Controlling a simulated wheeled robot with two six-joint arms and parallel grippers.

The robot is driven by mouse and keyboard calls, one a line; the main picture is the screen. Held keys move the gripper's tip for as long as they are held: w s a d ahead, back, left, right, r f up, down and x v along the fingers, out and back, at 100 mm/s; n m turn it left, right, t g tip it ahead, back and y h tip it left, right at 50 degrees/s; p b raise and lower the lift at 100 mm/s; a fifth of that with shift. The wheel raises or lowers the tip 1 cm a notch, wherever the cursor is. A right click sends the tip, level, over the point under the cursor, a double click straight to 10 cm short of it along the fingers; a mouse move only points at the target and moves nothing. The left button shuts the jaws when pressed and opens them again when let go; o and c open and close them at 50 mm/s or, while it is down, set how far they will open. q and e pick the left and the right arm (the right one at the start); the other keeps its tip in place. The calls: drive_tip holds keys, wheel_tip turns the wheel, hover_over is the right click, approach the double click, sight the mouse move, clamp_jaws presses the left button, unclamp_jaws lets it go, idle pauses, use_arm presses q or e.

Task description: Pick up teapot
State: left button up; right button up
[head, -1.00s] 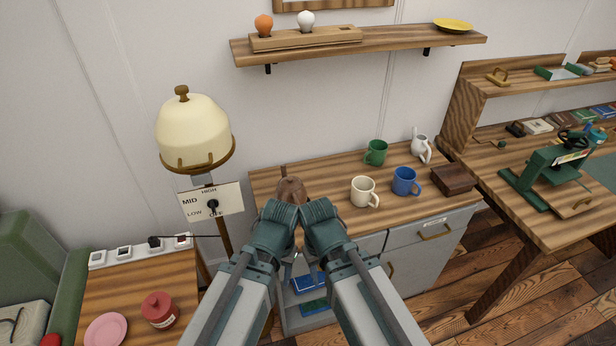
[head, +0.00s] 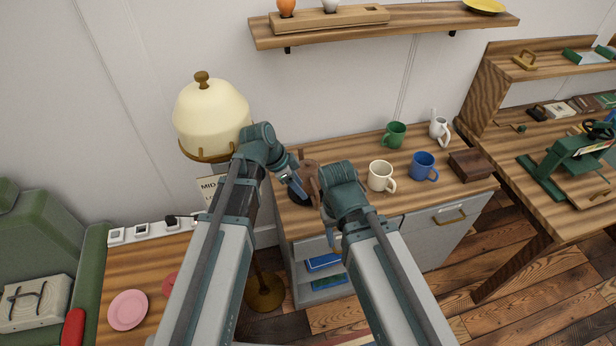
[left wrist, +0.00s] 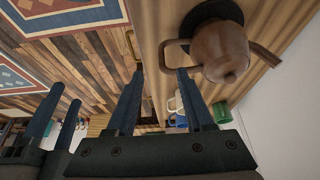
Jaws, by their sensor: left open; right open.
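The brown teapot (head: 309,170) stands on the sideboard in the head view, partly hidden behind my grippers. In the left wrist view the teapot (left wrist: 222,52) shows its round body, spout and looped handle (left wrist: 168,54), with a dark round base beneath it. My left gripper (head: 296,187) is open and empty, its fingers pointing at the teapot. In the left wrist view the handle is just beyond its fingertips (left wrist: 160,72), nearer the right finger; contact is unclear. My right gripper is open; its separated fingers (left wrist: 58,112) show at the left of the left wrist view.
Cream (head: 380,177), blue (head: 423,167), green (head: 394,135) and white (head: 439,129) vessels and a dark wooden box (head: 471,164) stand right of the teapot. A cream-domed lamp (head: 211,115) is close on the left. A wall shelf (head: 400,32) hangs above.

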use_arm(q)
drive_tip(key=b, duration=0.8)
hover_over(317, 211)
drive_tip(key=a, duration=0.3)
wheel_tip(317, 211, down, 8)
drive_tip(key=r, duration=0.1)
drive_tip(key=shift+d+f, duration=0.5)
drive_tip(key=shift+f, duration=0.05)
drive_tip(key=shift+s+r, duration=0.1)
drive_tip(key=b+x, duration=0.4)
drive_tip(key=x, duration=0.1)
drive_tip(key=shift+w+d+b, duration=0.15)
drive_tip(key=shift+w+b, duration=0.05)
drive_tip(key=shift+b, duration=0.15)
clamp_jaws()
